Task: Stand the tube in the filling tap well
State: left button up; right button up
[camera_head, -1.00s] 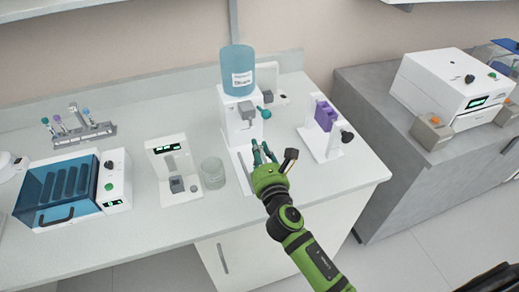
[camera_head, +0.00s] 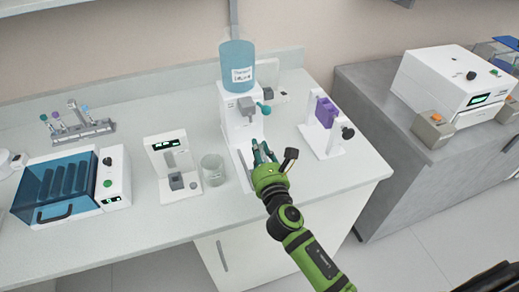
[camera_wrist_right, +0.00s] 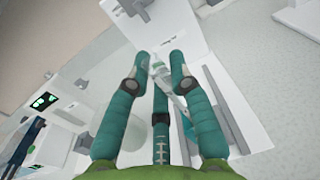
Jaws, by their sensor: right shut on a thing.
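The filling tap is a white dispenser (camera_head: 233,122) with a blue bottle (camera_head: 237,66) on top, a grey tap block (camera_head: 246,105) and a teal knob (camera_head: 264,109). My right gripper (camera_head: 261,152) is in front of and below the tap, over the dispenser's front base. In the right wrist view its teal fingers (camera_wrist_right: 161,62) are shut on a clear tube (camera_wrist_right: 158,68) with a greenish-white part near the fingertips. The tube is mostly hidden by the fingers in the head view. I cannot make out the well itself. My left gripper is not in view.
A clear beaker (camera_head: 213,169) and a white instrument (camera_head: 172,165) stand left of the dispenser. A white stand with a purple block (camera_head: 325,112) is to the right. A tube rack (camera_head: 83,130) and a blue-lidded machine (camera_head: 62,190) are at the far left. The front right counter is clear.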

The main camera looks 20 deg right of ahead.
jog(key=shift+f, duration=0.2)
jog(key=shift+f+b, duration=0.5)
jog(key=shift+b, duration=0.05)
jog(key=o, duration=0.9)
jog(key=shift+c, duration=0.2)
jog(key=s, duration=1.2)
jog(key=shift+a, duration=0.25)
